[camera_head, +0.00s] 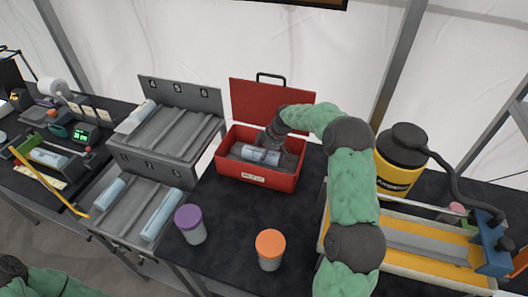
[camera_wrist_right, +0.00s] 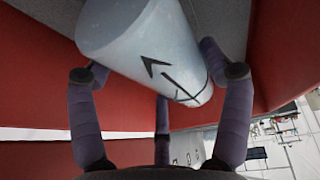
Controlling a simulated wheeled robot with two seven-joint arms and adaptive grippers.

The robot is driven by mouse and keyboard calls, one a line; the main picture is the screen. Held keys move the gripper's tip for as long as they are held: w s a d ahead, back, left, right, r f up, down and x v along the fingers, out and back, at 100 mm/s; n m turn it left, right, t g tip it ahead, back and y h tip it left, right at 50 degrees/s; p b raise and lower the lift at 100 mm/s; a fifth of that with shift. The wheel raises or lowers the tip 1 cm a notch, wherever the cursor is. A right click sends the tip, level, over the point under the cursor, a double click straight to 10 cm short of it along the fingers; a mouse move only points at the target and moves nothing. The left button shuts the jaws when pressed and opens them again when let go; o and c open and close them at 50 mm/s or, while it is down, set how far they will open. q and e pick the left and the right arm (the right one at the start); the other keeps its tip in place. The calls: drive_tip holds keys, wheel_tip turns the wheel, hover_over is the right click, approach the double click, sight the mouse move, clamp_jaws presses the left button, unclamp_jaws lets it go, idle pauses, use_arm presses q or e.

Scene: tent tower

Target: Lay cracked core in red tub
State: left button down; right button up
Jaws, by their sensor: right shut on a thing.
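The red tub (camera_head: 257,179) is a red metal box with its lid raised at the back and a white label on its front. A pale blue-grey core (camera_head: 262,156) lies lengthwise inside its walls. My right gripper (camera_head: 272,142) reaches down into the tub from the right and is shut on this core. In the right wrist view, the fingers of my gripper (camera_wrist_right: 160,85) are around the core (camera_wrist_right: 140,40), which bears a black arrow and dark lines. Red walls show on both sides. Whether the core touches the tub floor is hidden. My left gripper is out of view.
Grey trays (camera_head: 172,133) with pale cores (camera_head: 163,214) stand left of the tub. A purple-lidded jar (camera_head: 190,224) and an orange-lidded jar (camera_head: 270,250) stand in front. A yellow canister (camera_head: 398,172) and a yellow-edged trough (camera_head: 430,262) are at right. Dark table between is clear.

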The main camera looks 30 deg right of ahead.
drive_tip(key=shift+f, duration=0.2)
idle(0.3)
drive_tip(key=o, duration=1.4)
drive_tip(key=shift+o, duration=0.2)
drive_tip(key=v, duration=1.2)
drive_tip(key=shift+r, duration=0.1)
